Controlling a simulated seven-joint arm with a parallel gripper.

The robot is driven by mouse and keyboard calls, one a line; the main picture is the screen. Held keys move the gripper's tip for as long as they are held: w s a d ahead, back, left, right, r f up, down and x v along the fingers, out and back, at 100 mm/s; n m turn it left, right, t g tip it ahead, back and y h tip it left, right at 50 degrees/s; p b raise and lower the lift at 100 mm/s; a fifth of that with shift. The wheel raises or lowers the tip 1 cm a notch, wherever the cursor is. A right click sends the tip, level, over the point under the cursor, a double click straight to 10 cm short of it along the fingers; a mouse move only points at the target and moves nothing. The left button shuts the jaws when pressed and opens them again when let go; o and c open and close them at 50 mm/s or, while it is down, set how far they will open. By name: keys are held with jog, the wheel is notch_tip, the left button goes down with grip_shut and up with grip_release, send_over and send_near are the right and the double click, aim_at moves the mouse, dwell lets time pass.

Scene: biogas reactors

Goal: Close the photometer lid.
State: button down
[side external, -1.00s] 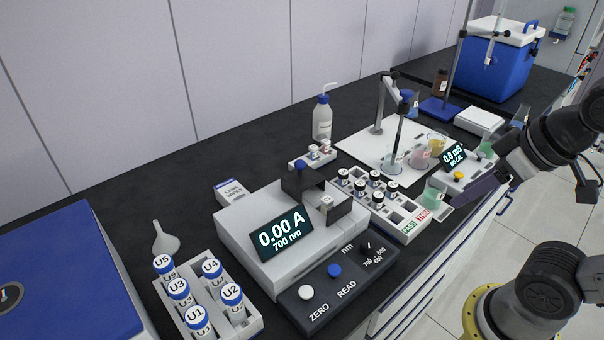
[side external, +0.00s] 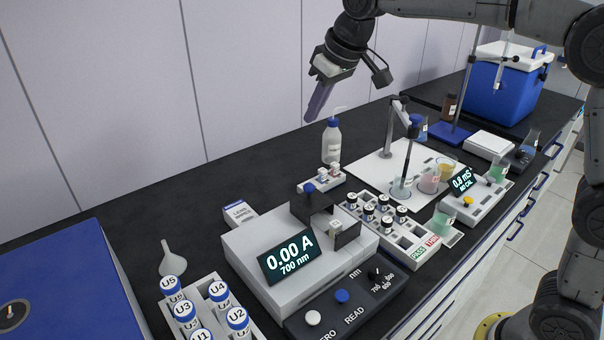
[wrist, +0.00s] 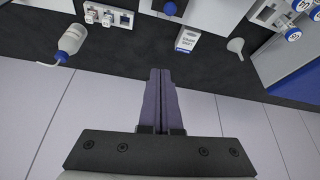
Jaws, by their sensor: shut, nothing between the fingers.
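The photometer (side external: 250,243) is a light grey box with a display reading 0.00 A, 700 nm. Its dark lid (side external: 318,222) appears to stand open at the back of the sample well, with a blue knob (side external: 308,188) on its far side. A pale cuvette (side external: 336,225) shows in the well. In the wrist view the knob (wrist: 170,9) is at the top edge, beyond my fingertips. My gripper (side external: 311,118) is shut and empty, raised above the bench behind the photometer. Its purple fingers (wrist: 162,72) lie together in the wrist view.
A wash bottle (side external: 332,142) and a small cuvette rack (side external: 322,180) stand behind the photometer. A vial rack (side external: 402,240) is to its right. A lens-wipes box (side external: 239,213), a funnel (side external: 170,258) and U-labelled vials (side external: 219,293) are to its left.

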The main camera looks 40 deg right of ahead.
aim_at(319, 210)
jog(key=shift+g, duration=0.5)
jog(key=shift+w+a+f, duration=0.25)
jog(key=shift+a+f, duration=0.05)
jog(key=shift+f, duration=2.2)
jog(key=shift+w+a+f, duration=0.25)
jog(key=shift+w+f, duration=0.05)
jog(key=shift+f, duration=2.25)
jog(key=shift+w+a+f, duration=0.25)
jog(key=shift+a+f, duration=0.05)
jog(key=shift+f, duration=2.2)
jog(key=s, duration=0.7)
jog(key=shift+s, duration=0.7)
jog(key=shift+w, duration=0.1)
